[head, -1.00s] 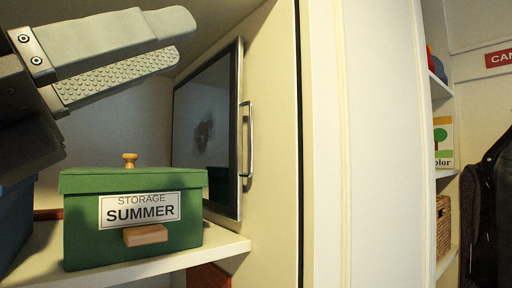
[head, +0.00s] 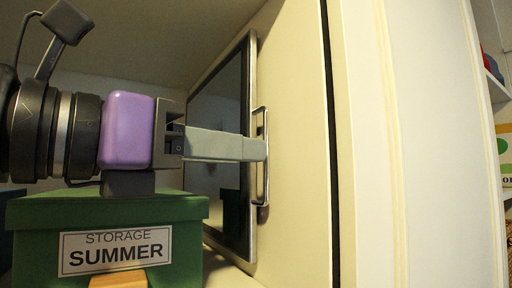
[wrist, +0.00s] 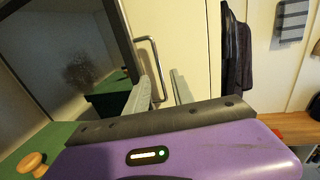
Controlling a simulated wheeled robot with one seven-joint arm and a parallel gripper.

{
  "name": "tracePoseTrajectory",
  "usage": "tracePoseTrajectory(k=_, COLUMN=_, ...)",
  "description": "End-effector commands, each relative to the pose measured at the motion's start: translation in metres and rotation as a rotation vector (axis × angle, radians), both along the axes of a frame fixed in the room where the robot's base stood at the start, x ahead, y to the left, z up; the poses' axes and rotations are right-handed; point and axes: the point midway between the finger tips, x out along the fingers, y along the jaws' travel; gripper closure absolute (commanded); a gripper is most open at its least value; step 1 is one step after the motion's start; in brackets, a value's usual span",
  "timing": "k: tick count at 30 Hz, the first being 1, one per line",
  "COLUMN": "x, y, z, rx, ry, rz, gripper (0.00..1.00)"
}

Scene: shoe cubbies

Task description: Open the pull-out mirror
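The pull-out mirror (head: 222,95) is a dark glass panel in a silver frame, standing inside the cubby against its right wall. It also shows at the upper left of the wrist view (wrist: 75,50). Its metal bar handle (head: 263,188) is upright on the front edge; it shows in the wrist view too (wrist: 150,58). My gripper (head: 262,150) is level, with its fingertips at the middle of the handle. In the wrist view the fingers (wrist: 162,78) stand apart, with the handle bar between them and visible gaps beside it. The far finger is hidden in the head view.
A green storage box (head: 190,210) labelled SUMMER stands on the shelf just below my gripper; its wooden knob (wrist: 31,163) shows in the wrist view. A pale cabinet wall (head: 290,150) is right of the mirror. A dark coat (wrist: 236,55) hangs farther right.

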Motion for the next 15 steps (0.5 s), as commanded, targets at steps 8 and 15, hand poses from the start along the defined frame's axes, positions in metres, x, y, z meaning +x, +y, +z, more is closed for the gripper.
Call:
tracePoseTrajectory(k=8, x=0.020, y=-0.020, z=0.000, rx=-0.002, ry=0.001, rz=0.000, gripper=0.71)
tracePoseTrajectory(k=15, x=0.022, y=-0.022, z=0.000, rx=-0.001, ry=0.000, rz=0.000, gripper=0.71)
